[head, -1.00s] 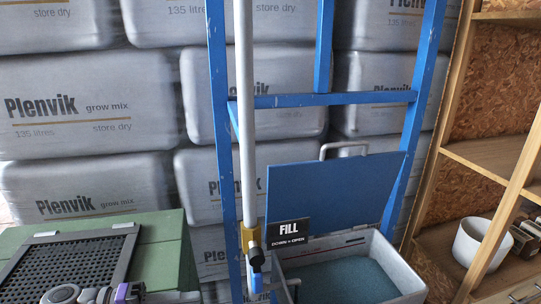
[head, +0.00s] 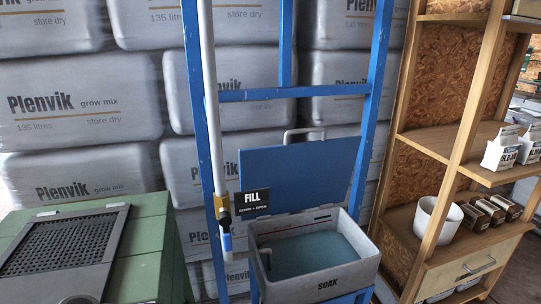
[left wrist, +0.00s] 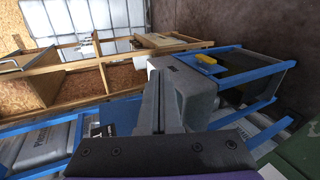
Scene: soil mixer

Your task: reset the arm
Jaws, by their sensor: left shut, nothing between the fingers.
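My right gripper is in neither view.
A grey SOAK tank (head: 345,281) with bluish contents and a raised blue lid (head: 300,170) stands in a blue frame (head: 371,105). A FILL pipe (head: 209,100) hangs beside it. A green box (head: 150,250) is left; wooden shelves (head: 455,150) right.

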